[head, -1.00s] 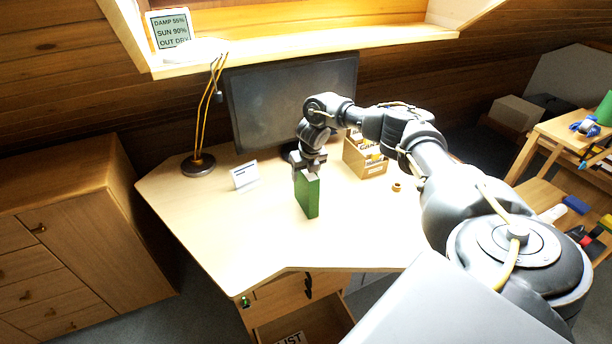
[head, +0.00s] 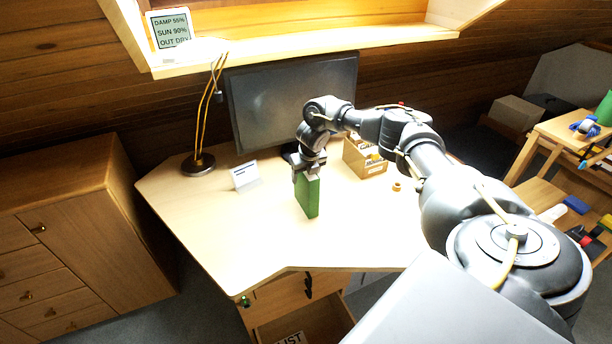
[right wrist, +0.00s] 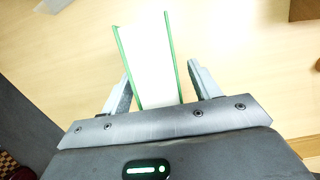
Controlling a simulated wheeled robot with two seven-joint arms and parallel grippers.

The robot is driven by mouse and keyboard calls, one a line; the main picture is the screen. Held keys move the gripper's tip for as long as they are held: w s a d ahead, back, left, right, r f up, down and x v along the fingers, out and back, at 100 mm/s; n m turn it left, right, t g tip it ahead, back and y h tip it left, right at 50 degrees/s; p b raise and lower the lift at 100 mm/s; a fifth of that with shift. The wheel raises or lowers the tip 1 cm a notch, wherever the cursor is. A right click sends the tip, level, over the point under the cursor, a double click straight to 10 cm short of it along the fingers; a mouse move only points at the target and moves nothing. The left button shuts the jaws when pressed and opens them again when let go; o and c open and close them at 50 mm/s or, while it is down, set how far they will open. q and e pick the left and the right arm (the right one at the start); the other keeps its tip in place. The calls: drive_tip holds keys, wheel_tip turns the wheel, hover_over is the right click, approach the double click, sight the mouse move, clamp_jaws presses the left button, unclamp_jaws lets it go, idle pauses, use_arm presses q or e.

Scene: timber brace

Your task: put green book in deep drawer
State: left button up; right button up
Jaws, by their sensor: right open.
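The green book (head: 308,195) stands upright on the desk in the head view. My right gripper (head: 308,170) is over the book's top end. In the right wrist view the book (right wrist: 150,60) shows its white page edge and green covers between the two open fingers of my right gripper (right wrist: 160,85), with a gap beside the right finger. The left finger is close to the cover; I cannot tell whether it touches. The open deep drawer (head: 305,325) is below the desk's front edge, with a sheet marked "LIST" (head: 290,339) in it. My left gripper is out of view.
The desk (head: 240,225) also holds a monitor (head: 285,95), a lamp (head: 198,163), a small white card (head: 245,175), a box of files (head: 365,160) and a tape roll (head: 396,187). The desk's front left is clear. A cabinet (head: 80,235) stands at left.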

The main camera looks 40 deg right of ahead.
clamp_jaws()
idle(0.3)
drive_tip(key=shift+r, duration=0.1)
